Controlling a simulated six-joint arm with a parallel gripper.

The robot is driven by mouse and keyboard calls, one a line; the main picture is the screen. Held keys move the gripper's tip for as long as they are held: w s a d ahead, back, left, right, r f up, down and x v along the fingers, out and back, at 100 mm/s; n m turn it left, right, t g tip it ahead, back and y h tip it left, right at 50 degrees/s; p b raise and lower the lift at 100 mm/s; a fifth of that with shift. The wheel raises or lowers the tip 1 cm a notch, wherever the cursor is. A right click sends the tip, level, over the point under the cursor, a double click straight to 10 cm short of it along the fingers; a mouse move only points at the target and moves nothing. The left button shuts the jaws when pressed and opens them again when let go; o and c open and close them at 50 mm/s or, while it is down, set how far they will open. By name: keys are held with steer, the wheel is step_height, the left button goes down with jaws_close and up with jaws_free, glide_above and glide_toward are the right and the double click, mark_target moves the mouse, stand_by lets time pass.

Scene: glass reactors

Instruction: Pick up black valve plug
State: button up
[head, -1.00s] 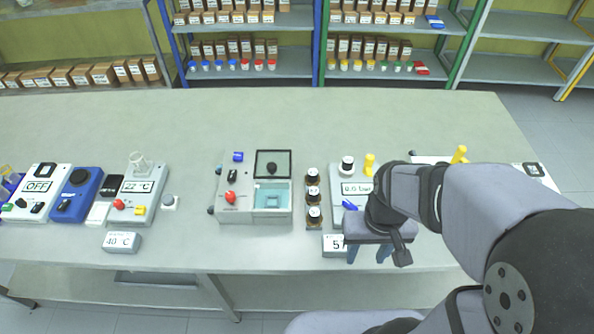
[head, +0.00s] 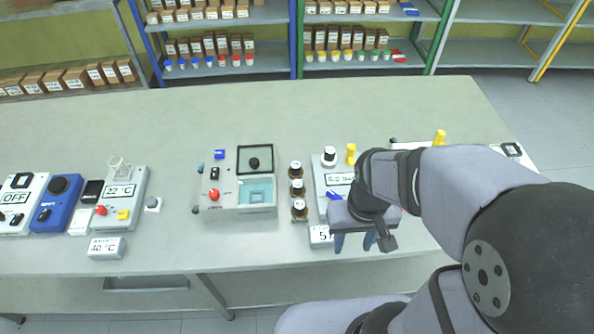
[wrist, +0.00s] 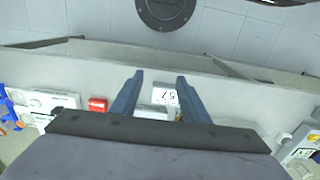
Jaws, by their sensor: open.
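My gripper (head: 355,243) is open and empty, low over the front of the bench, beside the white pressure device (head: 335,170). In the wrist view my gripper (wrist: 159,82) points its two blue-grey fingers toward the bench edge, with a small display box (wrist: 164,96) reading about 57 between them. I cannot tell which part is the black valve plug. Dark candidates in the head view are a round black knob (head: 254,163) on the lidded bath device and a dark side knob (head: 196,209) on the same device. My arm hides part of the pressure device.
Brown bottles (head: 297,188) stand in a row left of the pressure device. A yellow post (head: 351,154) rises behind it. A heater device (head: 122,190) and a blue device (head: 57,203) stand farther left. The bench (head: 300,105) is clear at the back.

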steer(key=shift+o, duration=0.2)
steer(key=o, duration=0.4)
steer(key=shift+w, duration=0.1)
steer(key=m+b, duration=0.5)
steer(key=m, duration=0.4)
glide_above(296, 165)
steer(key=f, duration=0.3)
steer(key=shift+d+f, duration=0.35)
steer(key=shift+f, duration=0.05)
steer(key=shift+w+a+f, duration=0.15)
steer(key=shift+w+a, duration=0.05)
steer(key=shift+s+a+f+p, duration=0.1)
steer(key=shift+f+p, duration=0.9)
steer(key=shift+f, duration=0.85)
steer(key=shift+s+a+f+p, duration=0.1)
steer(key=shift+f+p, duration=0.9)
steer(key=shift+f, duration=0.8)
